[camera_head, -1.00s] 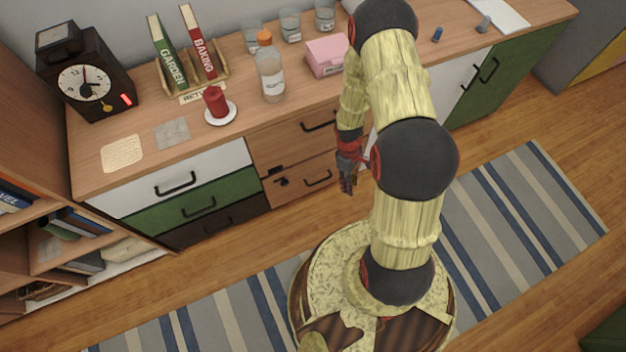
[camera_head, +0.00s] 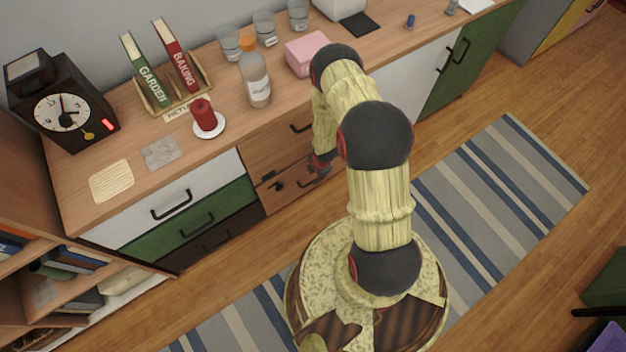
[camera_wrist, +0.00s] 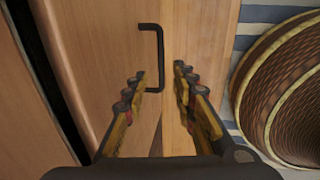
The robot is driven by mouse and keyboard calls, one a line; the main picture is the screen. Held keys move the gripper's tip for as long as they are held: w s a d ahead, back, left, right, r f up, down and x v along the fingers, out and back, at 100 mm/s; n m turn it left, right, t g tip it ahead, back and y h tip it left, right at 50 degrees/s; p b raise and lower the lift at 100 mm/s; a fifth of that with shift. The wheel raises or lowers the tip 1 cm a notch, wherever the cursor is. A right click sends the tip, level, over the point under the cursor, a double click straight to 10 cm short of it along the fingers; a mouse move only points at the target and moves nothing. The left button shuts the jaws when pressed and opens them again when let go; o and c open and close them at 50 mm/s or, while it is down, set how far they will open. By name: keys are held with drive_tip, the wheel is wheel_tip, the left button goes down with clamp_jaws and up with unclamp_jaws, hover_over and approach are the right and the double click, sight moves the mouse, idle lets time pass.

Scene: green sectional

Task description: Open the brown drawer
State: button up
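The dresser's middle column has two light brown wooden drawers; the lower wooden drawer (camera_head: 290,194) has a black bar handle (camera_wrist: 159,58). A dark brown drawer (camera_head: 190,251) with a black handle is at the bottom of the left column. Both look closed. My gripper (camera_head: 321,169) is close in front of the lower wooden drawer, partly hidden by my arm. In the wrist view, my gripper (camera_wrist: 162,80) has its two fingers apart with nothing held. The handle stands ahead of the gap, nearer the left finger; whether they touch I cannot tell.
A green drawer (camera_head: 188,221) and a white drawer (camera_head: 165,199) are above the dark brown one. The countertop holds a clock (camera_head: 62,103), a red candle (camera_head: 204,114), a bottle (camera_head: 256,82) and a pink box (camera_head: 308,54). A striped rug (camera_head: 480,215) covers the floor in front.

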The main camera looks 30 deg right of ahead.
drive_tip(key=f+b, duration=0.1)
drive_tip(key=f, duration=0.3)
drive_tip(key=w+f+b, duration=0.1)
drive_tip(key=f, duration=0.2)
drive_tip(key=shift+w+b, duration=0.1)
drive_tip(key=shift+b, duration=0.25)
drive_tip(key=shift+r, duration=0.1)
drive_tip(key=shift+c, duration=0.7)
clamp_jaws()
